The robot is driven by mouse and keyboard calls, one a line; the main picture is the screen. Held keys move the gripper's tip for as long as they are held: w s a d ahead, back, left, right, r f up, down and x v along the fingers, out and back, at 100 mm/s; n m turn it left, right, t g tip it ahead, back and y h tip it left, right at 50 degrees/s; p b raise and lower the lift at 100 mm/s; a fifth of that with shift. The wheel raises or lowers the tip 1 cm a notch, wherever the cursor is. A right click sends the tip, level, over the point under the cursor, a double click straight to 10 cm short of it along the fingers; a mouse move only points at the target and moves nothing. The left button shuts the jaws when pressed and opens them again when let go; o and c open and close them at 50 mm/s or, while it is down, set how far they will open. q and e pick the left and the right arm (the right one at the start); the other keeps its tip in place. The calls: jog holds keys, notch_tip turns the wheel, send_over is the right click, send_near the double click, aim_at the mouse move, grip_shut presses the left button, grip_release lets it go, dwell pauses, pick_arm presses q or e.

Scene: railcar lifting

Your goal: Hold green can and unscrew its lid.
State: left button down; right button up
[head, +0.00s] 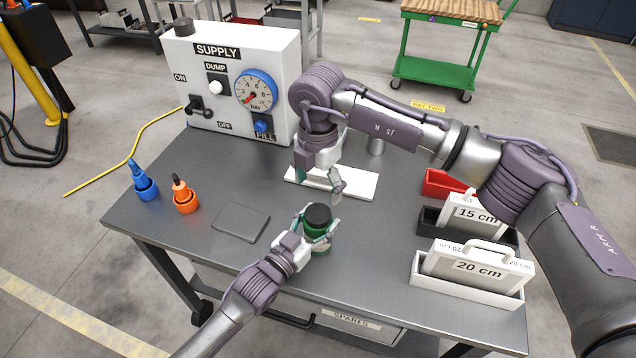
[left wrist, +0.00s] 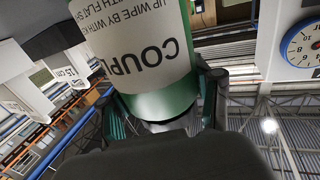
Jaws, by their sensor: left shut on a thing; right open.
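The green can (head: 317,230) with its black lid (head: 318,215) is upright near the front middle of the table. My left gripper (head: 308,238) is shut on the can's body from the front left. In the left wrist view the can (left wrist: 160,95) fills the space between the fingers, and its white label shows printed words. My right gripper (head: 318,182) is open and empty, above and behind the can and apart from the lid. It is over a white plate on the table.
The supply box (head: 245,85) stands at the back left. A 15 cm tray (head: 440,228), a 20 cm tray (head: 465,292) and a red tray (head: 438,184) sit right. The white plate (head: 355,185) is behind the can.

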aim_at(318, 213)
jog(key=shift+f, duration=4)
jog(key=shift+c, duration=0.3)
